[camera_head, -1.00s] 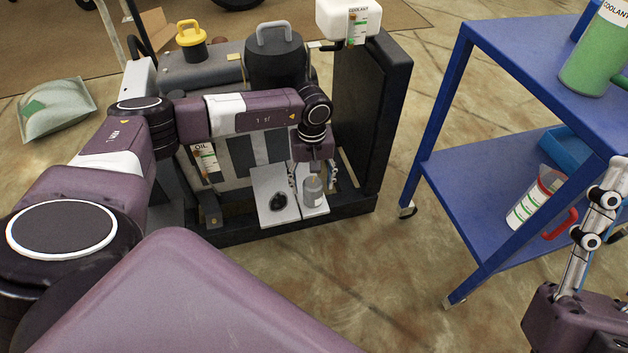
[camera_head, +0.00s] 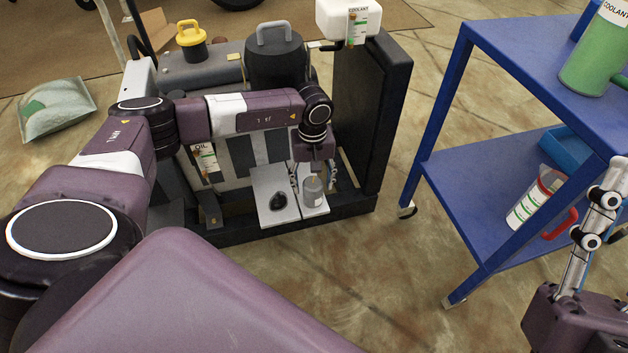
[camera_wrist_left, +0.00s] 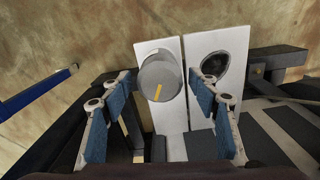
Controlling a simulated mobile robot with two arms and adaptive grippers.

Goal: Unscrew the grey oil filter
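The grey oil filter (camera_head: 313,191) is a short cylinder standing on a light plate at the front of the engine block. In the left wrist view the filter (camera_wrist_left: 160,78) shows its round end with a yellow mark. My left gripper (camera_head: 313,179) is over the filter from above. In the wrist view the left gripper (camera_wrist_left: 164,80) is open, with one finger on each side of the filter. A gap shows on the left; the right finger is close to the filter, and contact is unclear. My right gripper (camera_head: 592,238) is partly in view at the right edge, away from the filter.
A dark round opening (camera_head: 278,202) sits in the plate left of the filter. A tall black panel (camera_head: 372,110) stands right of it. A blue cart (camera_head: 480,190) with a green coolant jug (camera_head: 596,60) is farther right. Open floor lies in front.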

